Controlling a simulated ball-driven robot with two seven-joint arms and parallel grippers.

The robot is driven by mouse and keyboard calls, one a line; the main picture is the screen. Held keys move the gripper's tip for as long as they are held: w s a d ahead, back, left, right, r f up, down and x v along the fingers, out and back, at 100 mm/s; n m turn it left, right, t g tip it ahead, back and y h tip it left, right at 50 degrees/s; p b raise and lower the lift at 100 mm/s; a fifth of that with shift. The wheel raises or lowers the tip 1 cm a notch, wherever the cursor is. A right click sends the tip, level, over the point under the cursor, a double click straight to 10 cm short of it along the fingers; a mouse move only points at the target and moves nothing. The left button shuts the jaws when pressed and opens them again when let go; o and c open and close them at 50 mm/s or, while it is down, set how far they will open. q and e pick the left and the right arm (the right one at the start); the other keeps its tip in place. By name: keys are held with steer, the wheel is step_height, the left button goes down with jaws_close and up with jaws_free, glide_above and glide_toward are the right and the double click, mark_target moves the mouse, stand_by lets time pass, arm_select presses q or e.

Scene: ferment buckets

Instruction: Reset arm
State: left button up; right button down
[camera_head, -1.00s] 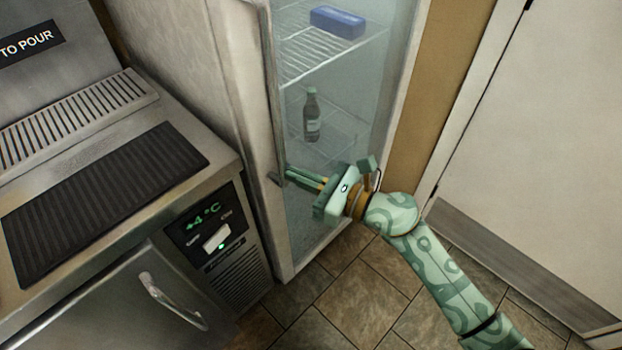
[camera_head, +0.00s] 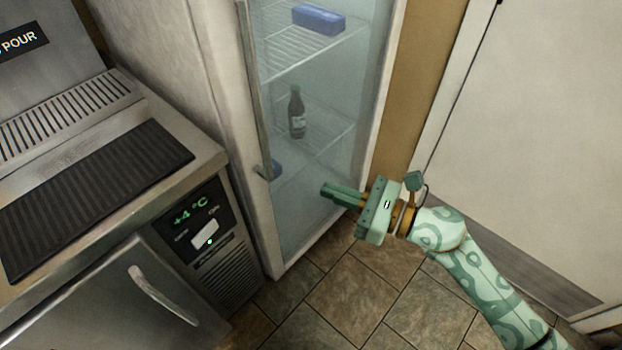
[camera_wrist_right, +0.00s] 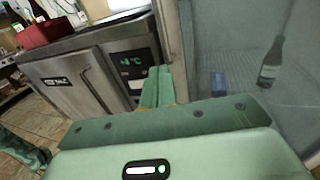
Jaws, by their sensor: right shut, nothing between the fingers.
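My right gripper (camera_head: 326,191) is shut and empty. In the head view it is in front of the lower part of the tall glass-door fridge (camera_head: 386,100), to the right of the door's vertical handle (camera_head: 262,168) and apart from it. In the right wrist view its fingers (camera_wrist_right: 157,72) lie together, pointing towards the steel counter unit. The fridge door looks closed. My left gripper is not in view.
Behind the glass stand a dark bottle (camera_head: 297,115) and a blue box (camera_head: 319,19). A steel counter unit (camera_head: 130,285) with a +4 °C display (camera_head: 190,215) stands at left. A pale door (camera_head: 545,140) is at right. The tiled floor (camera_head: 345,300) below is clear.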

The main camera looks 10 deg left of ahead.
steer(key=shift+v, duration=1.35)
steer(key=shift+s, duration=0.1)
